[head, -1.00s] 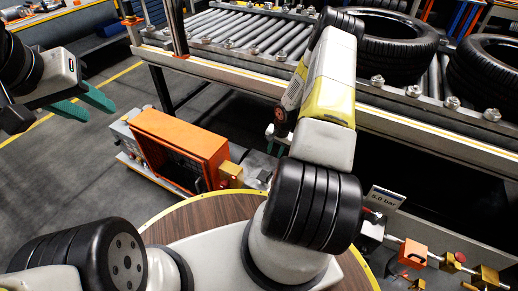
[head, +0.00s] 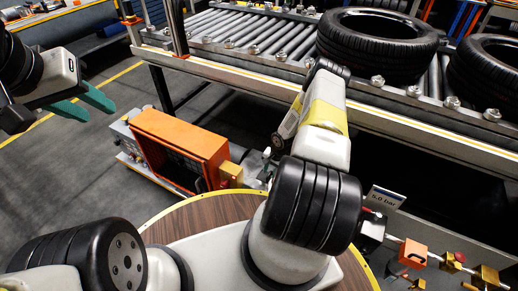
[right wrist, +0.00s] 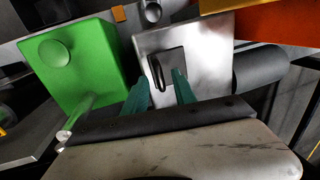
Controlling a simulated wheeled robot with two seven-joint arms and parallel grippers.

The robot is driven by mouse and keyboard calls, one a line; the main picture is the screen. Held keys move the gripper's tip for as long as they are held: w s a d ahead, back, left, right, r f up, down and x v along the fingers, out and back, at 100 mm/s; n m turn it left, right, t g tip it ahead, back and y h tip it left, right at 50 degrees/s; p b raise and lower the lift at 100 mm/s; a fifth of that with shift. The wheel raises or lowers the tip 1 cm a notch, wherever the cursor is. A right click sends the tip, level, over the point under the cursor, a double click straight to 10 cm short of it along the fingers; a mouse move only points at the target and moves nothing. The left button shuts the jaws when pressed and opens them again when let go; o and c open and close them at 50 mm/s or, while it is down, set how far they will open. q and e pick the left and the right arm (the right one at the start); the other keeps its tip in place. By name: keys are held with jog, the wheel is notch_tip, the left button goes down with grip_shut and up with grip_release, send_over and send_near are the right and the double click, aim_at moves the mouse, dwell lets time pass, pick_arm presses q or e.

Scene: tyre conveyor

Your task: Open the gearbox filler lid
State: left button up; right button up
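In the right wrist view a grey metal box (right wrist: 208,58) has a dark square plate with a ring-like rim (right wrist: 157,73) at its left edge; this looks like the filler lid, but I cannot tell how far it is open. My right gripper (right wrist: 160,92) has two teal fingers apart in front of this box, one near the rim and one to its right. I cannot tell whether a finger touches it. In the head view my right gripper is hidden beyond my arm. My left gripper (head: 85,105) is open and empty over the floor at the left.
A green box with a round knob (right wrist: 54,52) stands left of the grey box, and a dark cylinder (right wrist: 262,65) lies right. An orange cabinet (head: 205,147) stands low in the head view. The roller conveyor (head: 240,32) with tyres (head: 378,35) runs behind my right arm.

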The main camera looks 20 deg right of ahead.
grip_shut()
dwell(1.4)
